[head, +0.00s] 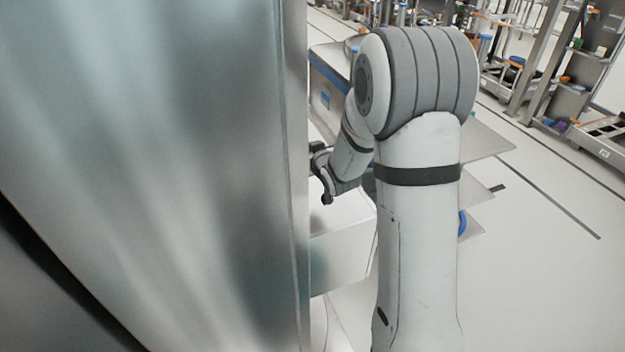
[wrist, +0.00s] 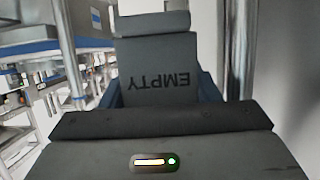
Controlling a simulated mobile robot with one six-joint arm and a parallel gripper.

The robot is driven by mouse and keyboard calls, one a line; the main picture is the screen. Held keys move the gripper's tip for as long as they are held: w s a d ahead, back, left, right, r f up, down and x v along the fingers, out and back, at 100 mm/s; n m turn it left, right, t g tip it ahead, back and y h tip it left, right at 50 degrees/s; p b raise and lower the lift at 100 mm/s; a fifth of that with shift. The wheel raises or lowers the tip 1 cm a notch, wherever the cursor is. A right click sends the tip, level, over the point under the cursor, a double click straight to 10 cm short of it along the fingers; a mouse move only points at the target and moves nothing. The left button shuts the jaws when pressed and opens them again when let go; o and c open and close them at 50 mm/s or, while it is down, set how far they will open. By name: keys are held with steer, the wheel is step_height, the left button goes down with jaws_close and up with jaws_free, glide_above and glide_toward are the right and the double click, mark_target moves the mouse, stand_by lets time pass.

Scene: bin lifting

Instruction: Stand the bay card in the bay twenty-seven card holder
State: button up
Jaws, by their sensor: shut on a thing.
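The bay card (wrist: 160,78) is a dark grey panel marked EMPTY, and the lettering is upside down in the wrist view. Blue edges show on both sides of its lower part; I cannot tell what they belong to. A dark block crosses its top end. My gripper (head: 323,178) is small in the head view, beside the edge of a large metal panel. It is shut on the card, whose body stretches ahead of the wrist camera. The fingertips are not clear in either view. I cannot make out the bay twenty-seven card holder.
A large shiny metal panel (head: 150,150) fills the left of the head view and blocks much of it. A bright metal post (wrist: 239,50) stands close right of the card. Shelving with a blue strip (wrist: 85,44) is at left. Open floor (head: 540,240) lies at right.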

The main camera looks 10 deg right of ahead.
step_height(320, 180, down, 4)
steer(key=shift+w+f, duration=0.1)
steer(key=shift+w, duration=0.05)
step_height(320, 180, down, 4)
steer(key=shift+f+p, duration=0.15)
steer(key=shift+p, duration=0.35)
steer(key=shift+f+b, duration=0.2)
steer(key=shift+b, duration=0.1)
steer(key=o, duration=1.1)
steer(key=shift+r, duration=0.15)
